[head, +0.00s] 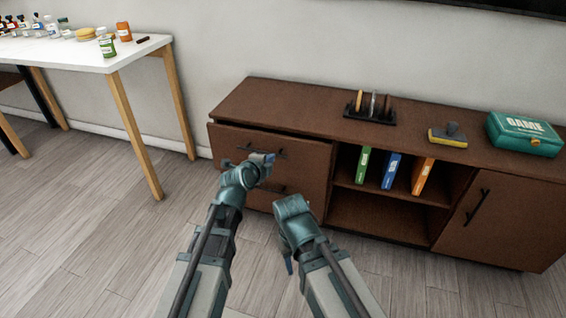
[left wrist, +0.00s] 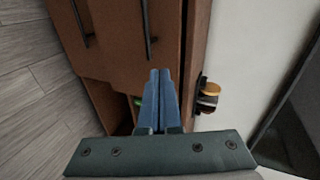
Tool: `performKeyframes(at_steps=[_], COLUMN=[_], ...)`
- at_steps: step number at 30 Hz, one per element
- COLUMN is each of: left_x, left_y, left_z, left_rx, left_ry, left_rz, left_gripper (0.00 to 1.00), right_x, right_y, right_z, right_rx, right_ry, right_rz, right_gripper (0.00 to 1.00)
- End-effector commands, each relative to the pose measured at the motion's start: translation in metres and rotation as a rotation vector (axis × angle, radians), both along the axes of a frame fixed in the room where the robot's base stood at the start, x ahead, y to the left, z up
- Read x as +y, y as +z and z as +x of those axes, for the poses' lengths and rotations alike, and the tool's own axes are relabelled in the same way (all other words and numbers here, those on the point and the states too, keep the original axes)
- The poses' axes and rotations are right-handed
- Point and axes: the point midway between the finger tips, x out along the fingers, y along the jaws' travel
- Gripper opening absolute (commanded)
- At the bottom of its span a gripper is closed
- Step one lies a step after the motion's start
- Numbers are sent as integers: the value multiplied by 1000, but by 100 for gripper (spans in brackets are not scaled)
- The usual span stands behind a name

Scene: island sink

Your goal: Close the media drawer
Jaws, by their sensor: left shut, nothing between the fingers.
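The media drawer (head: 235,139) is the upper left drawer of a brown media cabinet (head: 290,108). Its front stands a little out from the cabinet, with a dark gap along its top edge. Its black handle (head: 262,150) shows in the head view and in the left wrist view (left wrist: 149,30). My left gripper (head: 268,160) is in front of the drawer near the handle. In the left wrist view its blue fingers (left wrist: 158,100) are together and empty; contact with the drawer front cannot be told. My right gripper (head: 289,265) hangs low, pointing down, its jaws mostly hidden.
A lower drawer sits below. Open shelves hold green, blue and orange binders (head: 391,170). A white table (head: 80,55) stands left; the floor between is clear.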

Motion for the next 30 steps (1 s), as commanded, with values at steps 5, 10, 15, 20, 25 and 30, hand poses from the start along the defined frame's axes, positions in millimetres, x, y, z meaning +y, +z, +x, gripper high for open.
performKeyframes(at_steps=[5,10,15,20,25,30], left_x=[-2,-2,-3,-8,-16,-27], left_y=[-5,-1,-2,-7,-16,-26], left_z=[-17,-17,-13,-1,23,54], left_rx=[-102,-124,-122,-121,-121,-121], left_ry=[18,23,23,22,22,22], left_rz=[12,13,13,13,13,13], left_gripper=[0,0,0,0,0,0], right_x=[0,0,0,0,0,0], right_y=[-24,-24,-25,-29,-38,-49], right_z=[0,0,0,0,0,0], right_rx=[-1,-1,-1,-1,-1,-2], right_ry=[2,2,2,1,-1,-4], right_rz=[-1,-1,-1,-1,-1,-1], right_gripper=[50,50,50,50,50,50])
